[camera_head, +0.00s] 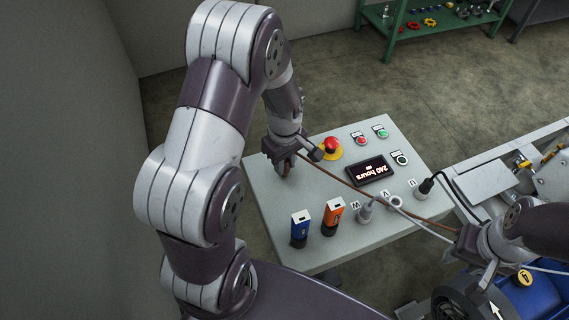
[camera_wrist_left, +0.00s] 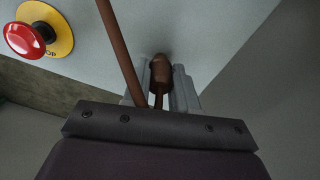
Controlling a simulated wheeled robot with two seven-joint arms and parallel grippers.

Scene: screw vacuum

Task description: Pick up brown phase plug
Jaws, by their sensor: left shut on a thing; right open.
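The brown phase plug (camera_wrist_left: 161,72) is between the fingers of my left gripper (camera_wrist_left: 160,95) in the left wrist view. The left gripper is shut on it. In the head view the left gripper (camera_head: 287,165) is over the far left part of the grey control panel (camera_head: 290,240), and the plug is mostly hidden there. A brown cable (camera_head: 375,193) runs from near the left gripper across the panel to the lower right. My right gripper (camera_head: 482,258) is open at the lower right, near the cable; its fingertips are hard to make out.
The panel carries a red emergency button (camera_head: 331,146), a display (camera_head: 371,170), sockets U, V and W, a blue device (camera_head: 299,228) and an orange device (camera_head: 333,215). Blue machinery (camera_head: 535,295) is at the lower right.

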